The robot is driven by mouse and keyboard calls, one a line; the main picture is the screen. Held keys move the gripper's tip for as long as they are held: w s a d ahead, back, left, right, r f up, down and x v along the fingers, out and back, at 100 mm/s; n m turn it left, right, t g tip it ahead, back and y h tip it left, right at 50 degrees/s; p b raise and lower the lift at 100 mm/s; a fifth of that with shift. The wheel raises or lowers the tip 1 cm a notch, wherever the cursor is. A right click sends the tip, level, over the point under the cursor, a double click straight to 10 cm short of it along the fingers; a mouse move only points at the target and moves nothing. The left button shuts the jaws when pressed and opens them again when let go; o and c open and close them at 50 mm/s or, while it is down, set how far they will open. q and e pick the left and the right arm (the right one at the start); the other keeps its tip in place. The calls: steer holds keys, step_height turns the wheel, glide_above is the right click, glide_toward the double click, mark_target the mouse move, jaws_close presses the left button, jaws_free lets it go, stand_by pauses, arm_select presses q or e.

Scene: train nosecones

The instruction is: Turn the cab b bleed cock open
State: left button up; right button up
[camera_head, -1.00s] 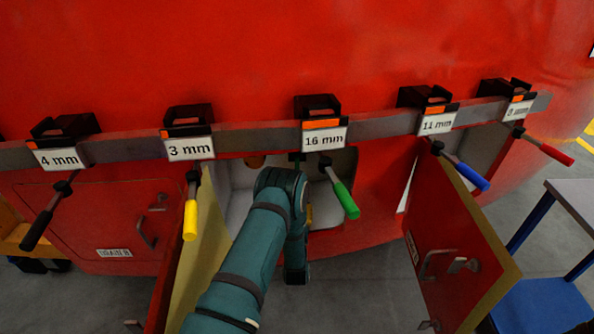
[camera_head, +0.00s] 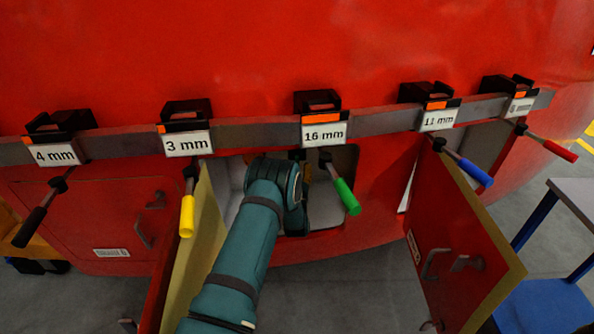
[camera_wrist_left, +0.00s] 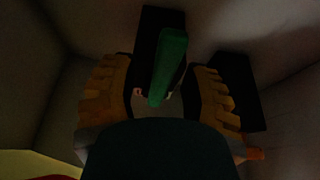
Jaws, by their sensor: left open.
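A green handle (camera_wrist_left: 170,62), which looks like the bleed cock lever, shows in the left wrist view in front of a dark block (camera_wrist_left: 148,30). My left gripper (camera_wrist_left: 158,74) is open, with one ribbed orange-brown finger on each side of the handle. I cannot tell whether either finger touches it. In the head view my left arm reaches into the open compartment (camera_head: 330,215) under the 16 mm label, and its wrist hides the cock and the fingers. No cab label is readable inside. My right gripper is not in view.
A green-handled tool (camera_head: 346,196) hangs in front of the opening, just right of my wrist. A yellow-handled tool (camera_head: 187,216) and an open door (camera_head: 195,255) stand left. Another open door (camera_head: 455,245) and a blue-handled tool (camera_head: 475,172) are right.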

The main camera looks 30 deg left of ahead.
arm_select(q)
jaws_close()
stand_by(0.5)
